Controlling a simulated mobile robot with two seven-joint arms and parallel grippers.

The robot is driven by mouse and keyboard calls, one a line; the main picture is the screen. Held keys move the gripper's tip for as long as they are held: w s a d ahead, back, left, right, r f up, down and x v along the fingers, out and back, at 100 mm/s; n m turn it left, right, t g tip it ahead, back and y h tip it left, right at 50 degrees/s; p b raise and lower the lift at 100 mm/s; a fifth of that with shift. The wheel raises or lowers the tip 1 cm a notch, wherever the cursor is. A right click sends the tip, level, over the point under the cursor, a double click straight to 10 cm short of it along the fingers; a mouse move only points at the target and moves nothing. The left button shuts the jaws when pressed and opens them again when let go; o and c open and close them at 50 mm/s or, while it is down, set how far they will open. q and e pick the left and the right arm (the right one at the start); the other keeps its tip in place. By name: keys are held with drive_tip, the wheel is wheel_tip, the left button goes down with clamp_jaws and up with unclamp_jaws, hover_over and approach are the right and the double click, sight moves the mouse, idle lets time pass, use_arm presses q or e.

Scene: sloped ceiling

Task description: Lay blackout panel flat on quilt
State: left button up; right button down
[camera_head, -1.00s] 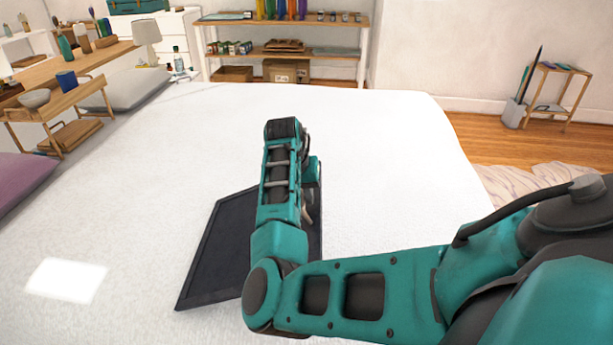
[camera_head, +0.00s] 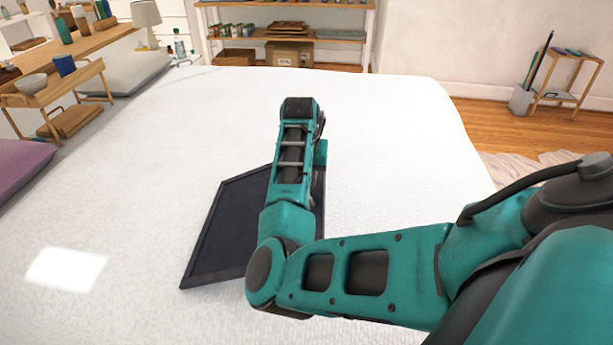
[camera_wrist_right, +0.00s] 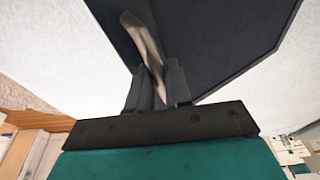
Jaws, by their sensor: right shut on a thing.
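The blackout panel (camera_head: 222,235) is a dark, framed rectangle over the white quilt (camera_head: 400,170), left of centre in the head view. My right arm covers its right part. In the right wrist view the panel (camera_wrist_right: 225,35) fills the upper middle, with a pale curved strap or handle (camera_wrist_right: 146,42) in front of it. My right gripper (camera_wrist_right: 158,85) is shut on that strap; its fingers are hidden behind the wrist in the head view. I cannot tell whether the whole panel touches the quilt. My left gripper is not in view.
The quilt around the panel is wide and clear. A purple pillow (camera_head: 20,165) and a grey pillow (camera_head: 130,76) lie along the left side. A small wooden tray table (camera_head: 45,95) stands at the left. Shelves (camera_head: 285,38) and a small stand (camera_head: 568,78) are beyond the bed.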

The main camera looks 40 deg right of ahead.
drive_tip(key=t+y, duration=0.1)
drive_tip(key=m+t+y, duration=0.1)
drive_tip(key=shift+d+r+t, duration=0.15)
drive_tip(key=shift+t, duration=0.15)
drive_tip(key=shift+f, duration=0.2)
drive_tip(key=shift+f+b, duration=2)
drive_tip(key=shift+f, duration=3.35)
drive_tip(key=shift+f+b, duration=0.3)
drive_tip(key=shift+f, duration=1.35)
drive_tip(key=shift+s+f, duration=0.1)
drive_tip(key=shift+f, duration=0.35)
drive_tip(key=c, duration=1.3)
unclamp_jaws()
drive_tip(key=shift+f, duration=0.1)
drive_tip(key=shift+o, duration=1.2)
